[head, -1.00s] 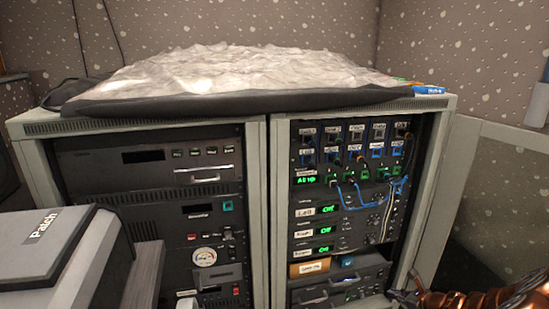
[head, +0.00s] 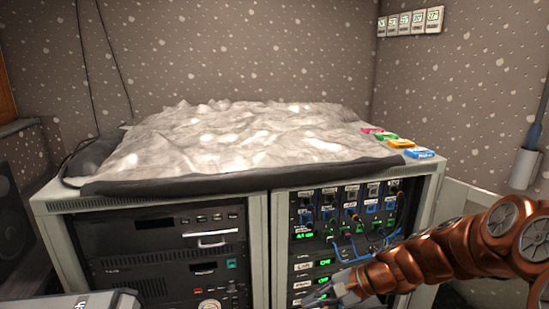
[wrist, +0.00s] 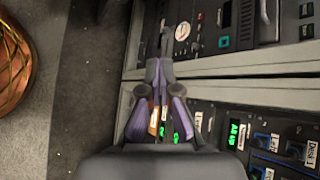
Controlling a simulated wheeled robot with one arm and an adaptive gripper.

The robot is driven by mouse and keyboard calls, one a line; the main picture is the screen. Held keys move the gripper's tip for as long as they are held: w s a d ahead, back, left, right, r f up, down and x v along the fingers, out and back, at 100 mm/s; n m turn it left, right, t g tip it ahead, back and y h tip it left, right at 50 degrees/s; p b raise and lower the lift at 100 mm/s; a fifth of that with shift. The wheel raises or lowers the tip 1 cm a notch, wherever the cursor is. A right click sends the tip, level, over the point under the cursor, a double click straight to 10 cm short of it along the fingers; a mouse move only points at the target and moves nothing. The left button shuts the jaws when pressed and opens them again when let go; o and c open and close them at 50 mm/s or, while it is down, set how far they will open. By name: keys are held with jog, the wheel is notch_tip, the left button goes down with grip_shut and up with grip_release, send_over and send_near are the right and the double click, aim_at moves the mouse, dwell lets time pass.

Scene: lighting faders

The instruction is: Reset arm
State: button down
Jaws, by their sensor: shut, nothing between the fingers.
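My copper-coloured arm (head: 450,250) reaches in from the right edge of the head view, across the lower front of the right-hand rack (head: 268,240). My gripper (head: 330,291) is at its end, low in front of that rack's panels, small and partly cut off by the bottom edge. In the wrist view my gripper (wrist: 160,70) shows two purple-grey fingers drawn together, shut with nothing held. Rack panels with green displays lie beyond them. I cannot tell whether the fingertips touch a panel.
Blue cables (head: 372,246) hang from the right rack. A black speaker (head: 12,220) stands at left. Bare floor (wrist: 50,100) shows in the wrist view.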

jog(key=s+a+r+n+g+h+p, duration=0.2)
jog(key=s+r+n+p, duration=0.2)
jog(key=s+r, duration=0.4)
jog(key=s+d+r+n+g+h+p, duration=0.1)
jog(key=s+d+r+n+h+p, duration=0.2)
jog(key=s, duration=0.7)
jog(key=s+d+r+n+g+h+p, duration=0.1)
jog(key=s+d+r+n+h+p, duration=0.2)
jog(key=s+d+r+h+p, duration=0.2)
jog(key=s+d+r+p, duration=0.3)
jog(key=s+r+p, duration=0.1)
jog(key=s+p, duration=0.1)
jog(key=shift+s+d+r+n, duration=0.2)
jog(key=shift+s+n, duration=0.1)
jog(key=shift+s, duration=0.4)
